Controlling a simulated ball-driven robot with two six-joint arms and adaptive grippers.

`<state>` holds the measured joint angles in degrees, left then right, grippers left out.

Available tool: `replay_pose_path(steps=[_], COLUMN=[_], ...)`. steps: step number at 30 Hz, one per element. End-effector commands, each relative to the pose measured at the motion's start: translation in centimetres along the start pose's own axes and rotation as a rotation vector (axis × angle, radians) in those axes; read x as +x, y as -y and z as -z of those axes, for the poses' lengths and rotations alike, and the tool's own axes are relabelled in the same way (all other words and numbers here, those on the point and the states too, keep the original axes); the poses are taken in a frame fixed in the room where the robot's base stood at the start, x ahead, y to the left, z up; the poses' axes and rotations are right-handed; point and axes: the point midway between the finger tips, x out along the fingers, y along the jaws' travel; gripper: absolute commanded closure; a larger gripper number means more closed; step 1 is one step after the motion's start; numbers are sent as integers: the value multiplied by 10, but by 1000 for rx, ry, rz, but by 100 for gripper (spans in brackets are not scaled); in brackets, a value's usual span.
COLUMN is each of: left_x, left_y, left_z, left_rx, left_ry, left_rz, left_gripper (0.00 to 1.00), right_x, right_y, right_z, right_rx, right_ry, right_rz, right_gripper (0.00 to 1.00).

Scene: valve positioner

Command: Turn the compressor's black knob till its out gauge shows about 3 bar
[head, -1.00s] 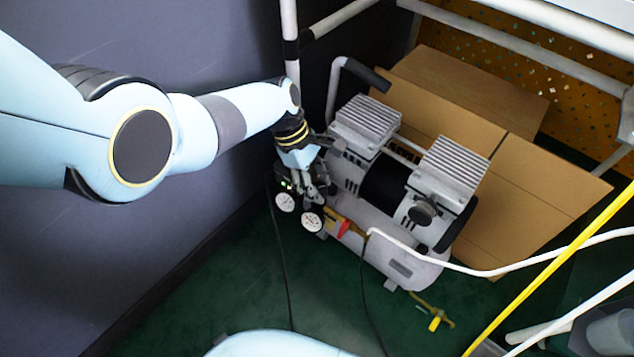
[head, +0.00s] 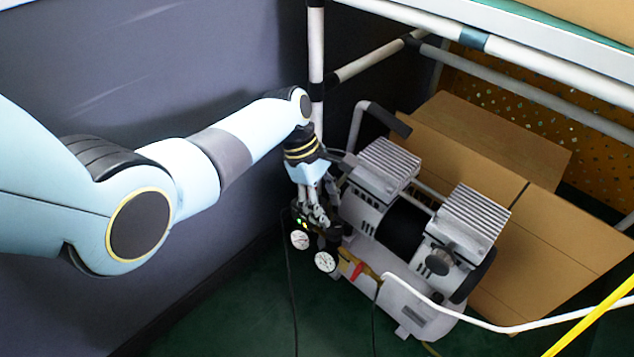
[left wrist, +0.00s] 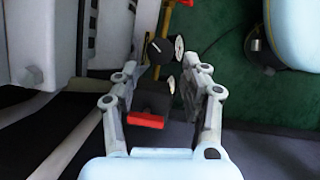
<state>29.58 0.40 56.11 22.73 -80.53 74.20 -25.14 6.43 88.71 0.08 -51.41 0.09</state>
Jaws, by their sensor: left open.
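The grey compressor (head: 405,300) stands on the green floor, with two white-faced gauges at its left end, one farther left (head: 299,239) and one nearer (head: 325,262). Their needles are too small to read. My left gripper (head: 318,214) points down, open, just above and behind the gauges. In the left wrist view its fingers (left wrist: 162,80) straddle a dark block with a red bar (left wrist: 146,120). A round black knob (left wrist: 158,51) with a pale mark shows just beyond the fingertips, beside a gauge (left wrist: 179,47). I cannot tell whether the fingers touch anything. My right gripper is out of view.
An open cardboard box (head: 545,225) lies behind the compressor. A white frame post (head: 316,60) and the grey wall (head: 150,80) are close to my left arm. Thin black cables hang below the gauges.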

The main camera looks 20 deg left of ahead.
Motion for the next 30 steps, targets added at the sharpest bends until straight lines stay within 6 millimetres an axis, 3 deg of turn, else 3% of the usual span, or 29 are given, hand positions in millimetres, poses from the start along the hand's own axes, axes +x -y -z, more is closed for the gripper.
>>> replay_pose_path(steps=[6,10,27,30], left_x=[-43,-57,-62,-56], left_y=[0,0,1,8], left_z=[1,0,0,0], left_rx=[0,1,0,-5], left_ry=[-1,1,1,4], left_rz=[0,1,2,15], left_gripper=[55,55,55,55], right_x=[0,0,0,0], right_y=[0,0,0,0], right_z=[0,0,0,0], right_rx=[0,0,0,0], right_ry=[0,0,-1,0], right_rz=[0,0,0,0], right_gripper=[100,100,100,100])
